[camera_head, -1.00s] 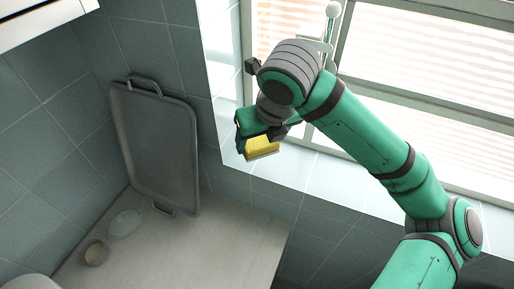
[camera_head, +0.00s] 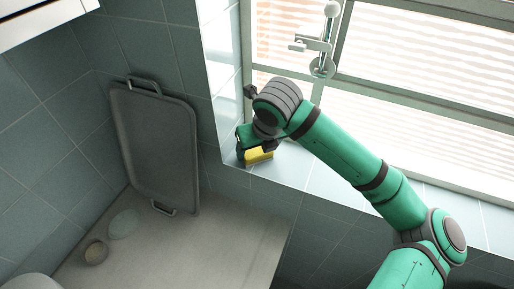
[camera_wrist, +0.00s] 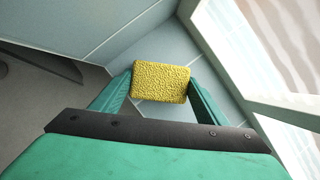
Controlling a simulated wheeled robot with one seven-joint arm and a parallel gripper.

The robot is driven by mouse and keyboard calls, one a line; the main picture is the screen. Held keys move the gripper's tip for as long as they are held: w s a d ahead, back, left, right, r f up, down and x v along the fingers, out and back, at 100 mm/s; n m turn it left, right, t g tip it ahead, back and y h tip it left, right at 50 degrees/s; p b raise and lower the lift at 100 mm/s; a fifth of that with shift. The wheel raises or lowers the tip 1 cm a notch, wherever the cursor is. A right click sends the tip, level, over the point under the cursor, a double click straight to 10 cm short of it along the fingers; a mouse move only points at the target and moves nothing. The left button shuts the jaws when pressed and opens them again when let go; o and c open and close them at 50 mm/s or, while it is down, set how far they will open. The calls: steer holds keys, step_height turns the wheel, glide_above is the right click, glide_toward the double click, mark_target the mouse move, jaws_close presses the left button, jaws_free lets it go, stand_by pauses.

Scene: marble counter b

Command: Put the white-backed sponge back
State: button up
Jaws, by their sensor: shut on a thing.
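The sponge (camera_head: 259,156) shows a yellow porous face in the head view, at the left end of the tiled window ledge. In the wrist view its yellow face (camera_wrist: 160,82) sits between the two green fingers. My gripper (camera_wrist: 158,88) is shut on it from both sides. In the head view my gripper (camera_head: 250,146) is partly hidden by my wrist. The white backing cannot be made out. The sponge is at or just above the ledge (camera_head: 292,168); I cannot tell whether it touches.
A grey tray (camera_head: 155,145) leans upright against the tiled wall on the left. A small round bowl (camera_head: 96,251) and a pale greenish oval dish (camera_head: 124,223) lie on the counter (camera_head: 205,240). A window fitting (camera_head: 322,50) stands behind my arm. The ledge to the right is clear.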

steer(key=o, duration=1)
steer(key=shift+d, duration=0.1)
steer(key=v, duration=1.2)
steer(key=shift+w, duration=0.1)
